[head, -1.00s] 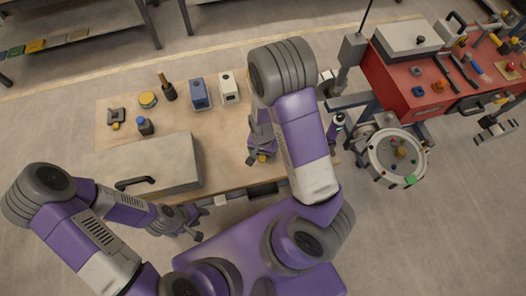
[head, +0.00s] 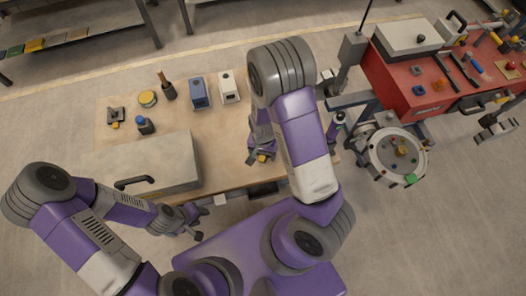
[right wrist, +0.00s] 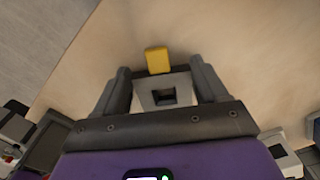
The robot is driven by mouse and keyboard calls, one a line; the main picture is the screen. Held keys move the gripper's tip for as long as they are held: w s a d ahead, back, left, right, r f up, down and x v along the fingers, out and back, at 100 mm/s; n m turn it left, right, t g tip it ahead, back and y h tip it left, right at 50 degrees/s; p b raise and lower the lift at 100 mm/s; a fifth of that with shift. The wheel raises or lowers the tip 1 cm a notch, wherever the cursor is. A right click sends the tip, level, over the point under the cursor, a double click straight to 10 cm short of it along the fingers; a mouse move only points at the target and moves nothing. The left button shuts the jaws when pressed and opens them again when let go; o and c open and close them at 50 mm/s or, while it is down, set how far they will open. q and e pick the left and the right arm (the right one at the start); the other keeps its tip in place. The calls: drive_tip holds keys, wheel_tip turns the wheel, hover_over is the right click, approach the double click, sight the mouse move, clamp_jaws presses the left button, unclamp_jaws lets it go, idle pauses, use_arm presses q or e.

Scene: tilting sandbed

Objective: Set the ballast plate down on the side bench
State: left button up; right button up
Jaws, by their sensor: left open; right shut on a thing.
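The side bench (head: 225,125) is a light wooden top in the middle of the head view. My right gripper (head: 262,150) is over its right part, pointing down. In the right wrist view my right gripper (right wrist: 160,72) is shut on a small piece with a yellow block (right wrist: 157,60), which I take to be the ballast plate. Its yellow part also shows in the head view (head: 262,158). Most of it is hidden by the fingers, and I cannot tell whether it touches the bench. My left gripper (head: 180,222) is open and empty at the bench's front edge.
On the bench are a grey case (head: 155,165), a blue box (head: 200,93), a white box (head: 229,86), a yellow-topped tin (head: 148,98) and small tools. Right of it stand a round sandbed (head: 380,160) and a red tool bench (head: 400,85). The bench's middle is clear.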

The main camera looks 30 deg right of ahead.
drive_tip(key=shift+f, duration=0.2)
idle(0.3)
drive_tip(key=o, duration=1.1)
drive_tip(key=shift+r, duration=0.15)
wheel_tip(320, 180, up, 8)
drive_tip(key=p, duration=0.7)
